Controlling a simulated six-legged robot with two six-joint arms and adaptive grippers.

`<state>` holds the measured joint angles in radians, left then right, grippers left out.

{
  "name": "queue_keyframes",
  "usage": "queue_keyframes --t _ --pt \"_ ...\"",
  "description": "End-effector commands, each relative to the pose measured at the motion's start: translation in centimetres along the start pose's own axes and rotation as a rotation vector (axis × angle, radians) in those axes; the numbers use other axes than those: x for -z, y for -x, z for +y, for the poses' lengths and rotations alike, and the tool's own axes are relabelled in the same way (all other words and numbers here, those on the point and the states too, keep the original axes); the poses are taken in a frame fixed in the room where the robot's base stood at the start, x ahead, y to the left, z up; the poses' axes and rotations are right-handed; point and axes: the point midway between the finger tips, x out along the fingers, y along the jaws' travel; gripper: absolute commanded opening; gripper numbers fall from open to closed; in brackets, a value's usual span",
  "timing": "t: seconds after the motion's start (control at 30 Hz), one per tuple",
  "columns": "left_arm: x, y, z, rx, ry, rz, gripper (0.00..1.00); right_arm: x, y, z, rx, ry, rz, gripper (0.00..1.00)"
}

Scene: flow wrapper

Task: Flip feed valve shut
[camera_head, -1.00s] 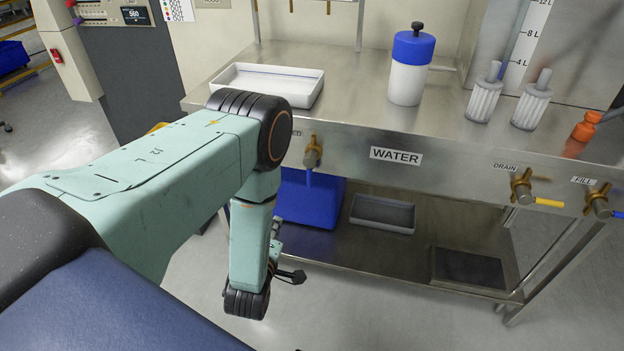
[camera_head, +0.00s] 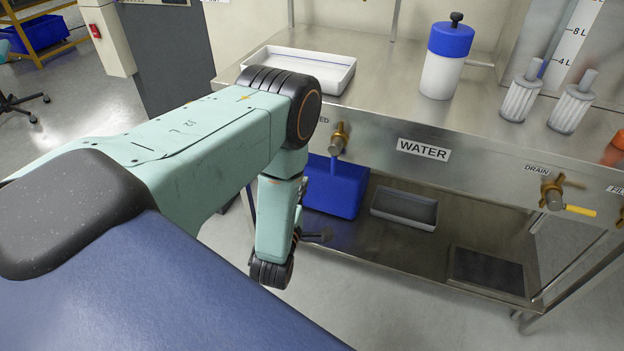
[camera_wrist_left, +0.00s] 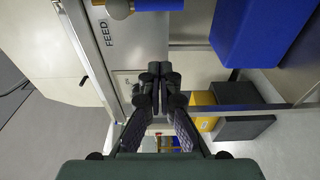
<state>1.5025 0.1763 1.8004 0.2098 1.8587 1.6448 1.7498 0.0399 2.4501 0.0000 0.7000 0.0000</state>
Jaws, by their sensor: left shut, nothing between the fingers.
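The feed valve (camera_head: 339,138) is a brass fitting on the bench's front panel, left of the WATER label. Its blue handle (camera_head: 335,166) hangs down in front of a blue bin. In the left wrist view the brass body (camera_wrist_left: 119,8) and blue handle (camera_wrist_left: 155,5) are cut by the top edge, near the FEED label (camera_wrist_left: 110,34). My left gripper (camera_wrist_left: 160,70) is shut and empty, apart from the valve. In the head view the gripper (camera_head: 318,236) is mostly hidden behind my forearm, lower than the valve. My right gripper is not in view.
The drain valve (camera_head: 553,192) with a yellow handle is further right. A blue bin (camera_head: 337,190), grey tray (camera_head: 404,209) and dark tray (camera_head: 487,270) are on the lower shelf. A white tray (camera_head: 299,72) and blue-lidded bottle (camera_head: 443,62) stand on the bench (camera_head: 390,95). Floor is clear in front.

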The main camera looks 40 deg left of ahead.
Motion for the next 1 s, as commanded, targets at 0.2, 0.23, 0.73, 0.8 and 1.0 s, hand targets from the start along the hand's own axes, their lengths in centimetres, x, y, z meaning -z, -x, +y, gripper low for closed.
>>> queue_keyframes --t 0.2,0.23,0.73,0.8,1.0 --pt "-0.1 -4.1 0.0 -0.006 0.001 0.001 0.0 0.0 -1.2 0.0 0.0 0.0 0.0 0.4" --pt "-0.2 -4.7 0.0 -0.006 0.001 0.001 0.0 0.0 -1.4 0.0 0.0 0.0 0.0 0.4" --pt "-3.5 -7.8 -0.1 0.0 -0.001 -0.004 0.0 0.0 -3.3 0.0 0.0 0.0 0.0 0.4" --pt "-3.8 -7.6 0.0 -0.001 -0.001 -0.002 0.0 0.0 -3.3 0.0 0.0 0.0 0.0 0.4" --pt "-4.0 -7.5 0.0 -0.001 -0.001 -0.001 0.0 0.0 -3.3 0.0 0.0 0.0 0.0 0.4"
